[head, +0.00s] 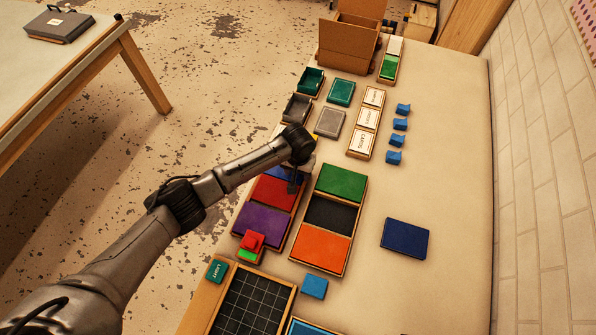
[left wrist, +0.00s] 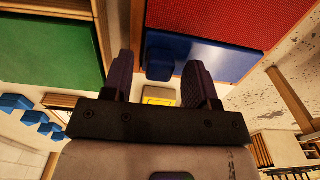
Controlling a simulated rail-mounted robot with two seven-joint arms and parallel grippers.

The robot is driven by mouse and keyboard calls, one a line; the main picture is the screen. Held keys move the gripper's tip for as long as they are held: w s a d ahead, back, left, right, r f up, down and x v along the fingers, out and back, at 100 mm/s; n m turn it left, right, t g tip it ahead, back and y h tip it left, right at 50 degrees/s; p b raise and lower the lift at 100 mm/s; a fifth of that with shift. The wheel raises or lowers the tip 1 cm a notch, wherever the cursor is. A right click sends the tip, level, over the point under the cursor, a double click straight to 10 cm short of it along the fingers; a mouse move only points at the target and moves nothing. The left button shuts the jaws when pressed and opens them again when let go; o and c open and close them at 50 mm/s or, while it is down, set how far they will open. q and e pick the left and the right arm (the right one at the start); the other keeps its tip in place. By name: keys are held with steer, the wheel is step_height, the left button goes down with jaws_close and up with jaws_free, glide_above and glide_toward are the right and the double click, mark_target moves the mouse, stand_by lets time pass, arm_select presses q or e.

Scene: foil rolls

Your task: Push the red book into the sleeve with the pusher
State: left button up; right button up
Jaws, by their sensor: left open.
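A flat red panel (head: 273,191), seemingly the red book, lies in the left wooden tray (head: 286,238) between a purple panel (head: 261,223) and a blue panel (head: 275,172). In the left wrist view the red panel (left wrist: 225,20) looks textured and lies beyond the blue panel (left wrist: 222,50). My left gripper (head: 293,184) is over the blue panel's end of this tray. It is open, with a raised blue block (left wrist: 160,65), perhaps the pusher, showing between its dark fingers; I cannot tell contact. I cannot tell which thing is the sleeve. My right gripper is out of view.
A second tray holds green (head: 341,182), black (head: 329,215) and orange (head: 320,248) panels. A red block (head: 252,240) stands at the left tray's near end. A dark blue book (head: 405,238) lies to the right. The table's right side is mostly clear.

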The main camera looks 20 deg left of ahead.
arm_select(q)
steer(key=shift+f, duration=0.25)
jaws_close()
stand_by(0.4)
